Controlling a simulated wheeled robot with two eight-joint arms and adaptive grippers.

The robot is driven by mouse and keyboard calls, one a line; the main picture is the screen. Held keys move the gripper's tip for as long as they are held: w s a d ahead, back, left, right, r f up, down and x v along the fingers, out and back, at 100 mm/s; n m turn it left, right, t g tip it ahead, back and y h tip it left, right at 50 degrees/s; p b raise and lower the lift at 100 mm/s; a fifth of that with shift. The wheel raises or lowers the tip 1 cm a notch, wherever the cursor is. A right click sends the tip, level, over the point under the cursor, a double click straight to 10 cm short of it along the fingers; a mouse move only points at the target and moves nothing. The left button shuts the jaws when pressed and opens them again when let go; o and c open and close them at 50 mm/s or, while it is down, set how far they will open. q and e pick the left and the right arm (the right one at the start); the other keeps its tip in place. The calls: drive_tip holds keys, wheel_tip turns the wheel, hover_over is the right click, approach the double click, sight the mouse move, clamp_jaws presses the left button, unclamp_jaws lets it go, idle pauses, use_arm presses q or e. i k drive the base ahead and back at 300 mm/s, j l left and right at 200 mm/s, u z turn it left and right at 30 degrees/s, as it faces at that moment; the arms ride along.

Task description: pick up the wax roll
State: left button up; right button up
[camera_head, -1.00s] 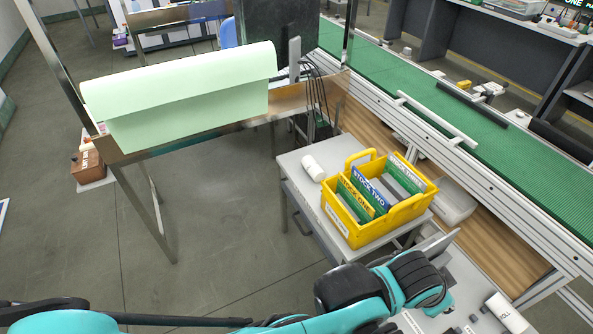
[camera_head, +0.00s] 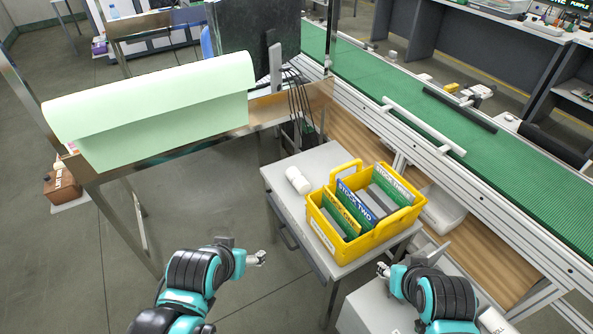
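A small white roll (camera_head: 298,180), which looks like the wax roll, lies on its side on the grey side table (camera_head: 290,210), left of a yellow bin. My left gripper (camera_head: 260,259) is in front of and to the left of the table, apart from the roll. My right gripper (camera_head: 383,270) is at the lower right, nearer than the bin and apart from it. Both look empty, but their fingers are too small to tell open from shut.
The yellow bin (camera_head: 322,232) holds stock-labelled dividers close to the roll. A pale green sheet (camera_head: 150,115) drapes over a metal-framed bench behind left. A green conveyor (camera_head: 450,140) runs along the right. Floor left of the table is clear.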

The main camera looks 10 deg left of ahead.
sight(295, 176)
drive_tip(key=i+u, duration=0.2)
drive_tip(key=k+l+z, duration=0.15)
drive_tip(key=k+z, duration=0.3)
drive_tip(key=i+l+z, duration=0.15)
drive_tip(key=z, duration=1.4)
drive_tip(key=u, duration=2.1)
drive_tip(key=j+z, duration=0.1)
drive_tip(key=z, duration=0.3)
drive_tip(key=i+j+z, duration=0.1)
drive_tip(key=z, duration=0.35)
drive_tip(key=j+z, duration=0.15)
drive_tip(key=z, duration=0.25)
drive_tip(key=j+z, duration=0.35)
drive_tip(key=j, duration=0.35)
drive_tip(key=j+z, duration=0.3)
drive_tip(key=j, duration=0.35)
